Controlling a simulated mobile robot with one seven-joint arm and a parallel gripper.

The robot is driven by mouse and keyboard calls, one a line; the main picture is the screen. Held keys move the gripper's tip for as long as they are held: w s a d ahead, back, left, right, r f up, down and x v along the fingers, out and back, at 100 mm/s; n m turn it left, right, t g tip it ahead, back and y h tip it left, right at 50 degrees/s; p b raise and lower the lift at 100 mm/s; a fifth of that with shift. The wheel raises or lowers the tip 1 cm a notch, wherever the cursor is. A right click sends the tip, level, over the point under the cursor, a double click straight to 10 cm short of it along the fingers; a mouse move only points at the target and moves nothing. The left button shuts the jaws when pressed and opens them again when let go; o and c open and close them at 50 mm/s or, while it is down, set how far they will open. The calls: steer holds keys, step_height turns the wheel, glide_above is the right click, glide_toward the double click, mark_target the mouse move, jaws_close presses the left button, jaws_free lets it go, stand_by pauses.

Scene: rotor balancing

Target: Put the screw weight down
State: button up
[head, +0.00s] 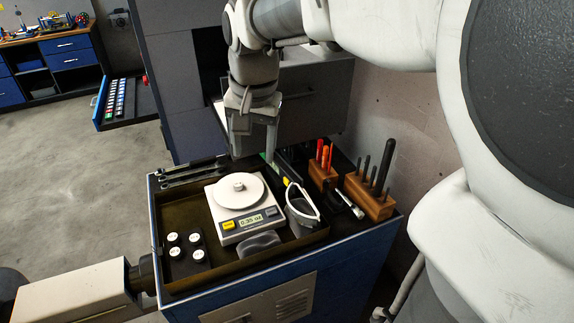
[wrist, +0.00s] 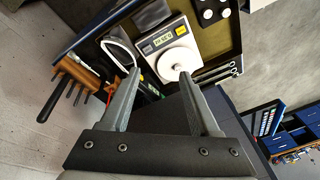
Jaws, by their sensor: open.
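The screw weight (head: 238,185) is a small silvery piece resting on the round white pan of the scale (head: 229,222). It also shows on the pan in the wrist view (wrist: 177,67). The scale's display is lit and appears to read 0.35 oz. My gripper (head: 253,153) is open and empty, pointing down above and behind the scale, apart from the weight. In the wrist view the two fingers (wrist: 160,76) are spread, with nothing between them.
The scale stands in a brown tray (head: 178,273) with several black, white-topped pieces (head: 172,237), a dark rounded object (head: 259,243) and a white-rimmed cup (head: 302,213). Wooden tool blocks (head: 368,199) stand at right. Wrenches (head: 190,175) lie along the back left.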

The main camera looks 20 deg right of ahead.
steer(key=s+f+n+t, duration=0.1)
steer(key=s+n+t, duration=0.2)
steer(key=s, duration=1.2)
steer(key=n, duration=0.3)
steer(key=shift+a+n, duration=0.15)
steer(key=shift+n, duration=0.25)
stand_by(1.2)
